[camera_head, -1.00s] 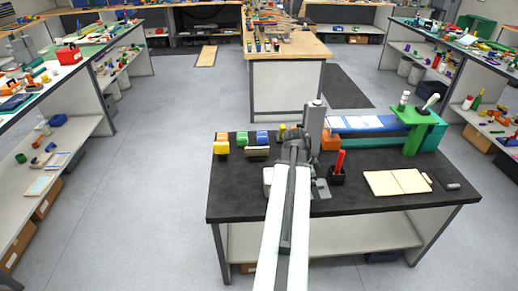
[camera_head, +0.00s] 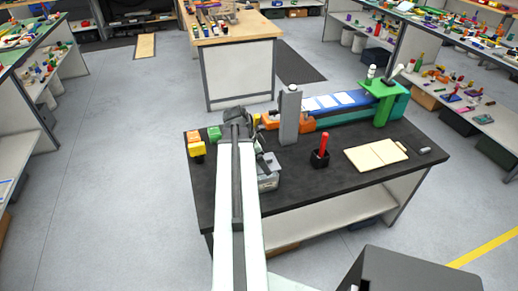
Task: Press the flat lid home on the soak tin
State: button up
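A small grey box-like container (camera_head: 269,183) stands on the dark worktop, just right of my forearm. It may be the soak tin, but my arm covers its left side. I cannot make out a separate flat lid or whether one is seated. My gripper (camera_head: 237,117) is at the far end of my arm, over the back left part of the bench and beyond the grey container. Its fingertips are hidden, so I cannot tell whether it is open or holding something.
A grey post (camera_head: 290,118) stands right of my gripper. Yellow (camera_head: 196,149) and green (camera_head: 214,133) blocks lie left. The front worktop is mostly clear.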

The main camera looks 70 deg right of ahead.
aim_at(266, 159)
notch_tip(266, 159, up, 5)
jog(key=p, duration=0.3)
jog(key=shift+w+a, duration=0.1)
jog(key=shift+w, duration=0.05)
notch_tip(266, 159, down, 7)
jog(key=b, duration=0.6)
jog(key=shift+b, duration=0.3)
jog(key=shift+f, duration=0.2)
dwell(0.9)
jog(key=o, duration=1)
jog(key=shift+o, duration=0.2)
jog(key=shift+r, duration=0.15)
notch_tip(266, 159, up, 7)
jog(key=p, duration=0.7)
